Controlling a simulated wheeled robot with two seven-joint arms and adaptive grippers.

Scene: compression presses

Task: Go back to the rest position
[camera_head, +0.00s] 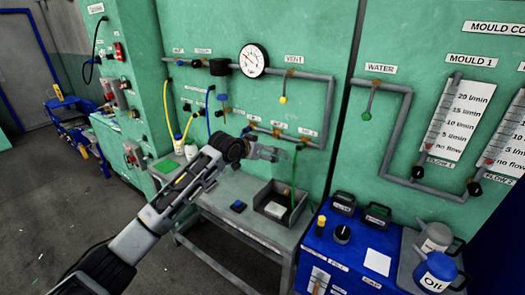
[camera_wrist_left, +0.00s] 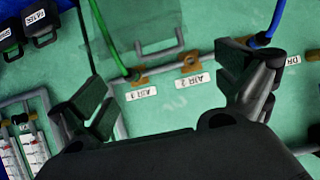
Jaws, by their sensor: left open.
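My left gripper (camera_head: 272,152) is open and empty, in front of the green wall panel above the grey table in the head view. In the left wrist view its two fingers (camera_wrist_left: 165,95) stand wide apart, with nothing between them but the panel behind. Labels reading AIR 3 (camera_wrist_left: 141,94) and AIR 2 (camera_wrist_left: 192,80) show between the fingers, beside small brass fittings. A green hose (camera_wrist_left: 105,40) and a blue hose (camera_wrist_left: 270,22) end at the panel. My right gripper is in neither view.
The grey table (camera_head: 215,205) bears an open grey tray (camera_head: 262,208) and a small dark blue object (camera_head: 238,206). A blue cabinet (camera_head: 330,245) and a blue OIL can (camera_head: 436,272) stand at right. A pressure gauge (camera_head: 254,60) and pipes line the panel. Floor at left is clear.

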